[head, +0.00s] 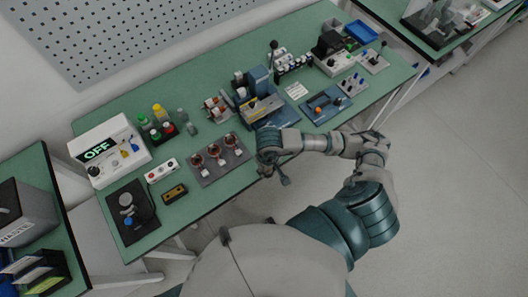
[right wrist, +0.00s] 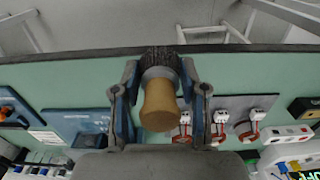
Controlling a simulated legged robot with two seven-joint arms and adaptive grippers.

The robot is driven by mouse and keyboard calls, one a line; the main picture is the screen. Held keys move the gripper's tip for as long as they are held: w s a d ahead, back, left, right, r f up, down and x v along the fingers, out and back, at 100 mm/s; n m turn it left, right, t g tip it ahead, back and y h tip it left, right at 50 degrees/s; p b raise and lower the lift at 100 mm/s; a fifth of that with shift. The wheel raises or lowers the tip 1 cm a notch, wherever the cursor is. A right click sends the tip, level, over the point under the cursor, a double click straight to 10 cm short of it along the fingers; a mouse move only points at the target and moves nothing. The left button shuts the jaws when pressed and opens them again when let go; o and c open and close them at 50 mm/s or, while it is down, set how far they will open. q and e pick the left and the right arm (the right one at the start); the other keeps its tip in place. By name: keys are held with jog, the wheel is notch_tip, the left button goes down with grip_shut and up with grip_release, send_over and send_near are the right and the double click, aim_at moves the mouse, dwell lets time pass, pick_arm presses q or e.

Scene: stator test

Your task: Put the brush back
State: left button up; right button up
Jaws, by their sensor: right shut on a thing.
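The brush (right wrist: 160,104) has a pale wooden handle, a metal collar and dark bristles. It shows in the right wrist view between the fingers of my right gripper (right wrist: 160,78), which is shut on it. The bristles point toward the top of that view, near the bench's front edge. In the head view my right gripper (head: 272,168) is over the front edge of the green bench (head: 222,183), right of the grey plate with several copper-wound stators (head: 215,170). The brush cannot be made out there. My left gripper is not in view.
A blue press-like fixture (head: 262,108) stands behind my right gripper, with a blue tray-like fixture (head: 325,104) to its right. Side benches flank this one.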

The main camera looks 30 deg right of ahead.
jog(key=w+d, duration=0.1)
jog(key=w, duration=0.3)
jog(key=w+d+p, duration=0.1)
jog(key=w, duration=0.1)
jog(key=shift+w+d+f, duration=0.25)
jog(key=shift+w+d, duration=0.05)
jog(key=shift+w, duration=0.05)
jog(key=shift+w+d+f, duration=0.1)
jog(key=shift+w+f, duration=0.05)
jog(key=shift+w, duration=0.05)
jog(key=f, duration=0.3)
jog(key=shift+d+f, duration=0.2)
jog(key=shift+f, duration=0.05)
jog(key=o, duration=1.1)
jog(key=shift+a, duration=0.1)
jog(key=shift+o, duration=0.2)
jog(key=shift+r, duration=0.1)
notch_tip(320, 180, up, 12)
